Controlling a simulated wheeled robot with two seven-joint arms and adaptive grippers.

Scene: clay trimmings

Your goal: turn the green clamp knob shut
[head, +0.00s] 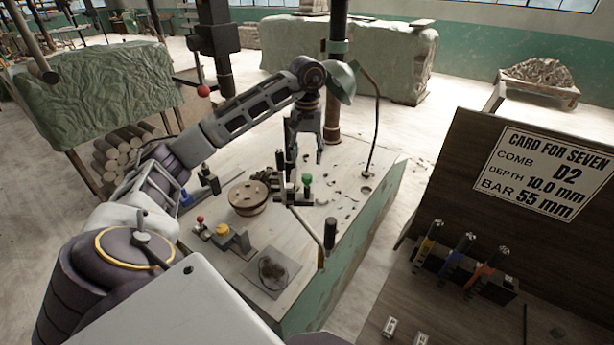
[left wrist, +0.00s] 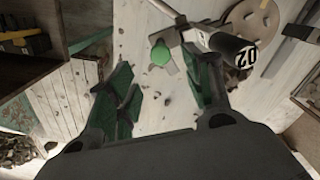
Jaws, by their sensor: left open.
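The green clamp knob (head: 307,179) is a small round green cap on a post beside a brown round disc on the workbench. It also shows in the left wrist view (left wrist: 160,55), near the top middle. My left gripper (head: 306,157) points down above the bench, near the knob, with its fingers apart. In the left wrist view its two greenish fingers (left wrist: 160,78) stand to either side below the knob, with nothing between them. I see no contact with the knob. My right gripper is not in view.
The brown disc (head: 248,198) stands left of the knob. A black-handled bar (head: 330,233) sticks out at the front. Dark trimmings litter the bench. A dark board with a card (head: 545,172) stands at right.

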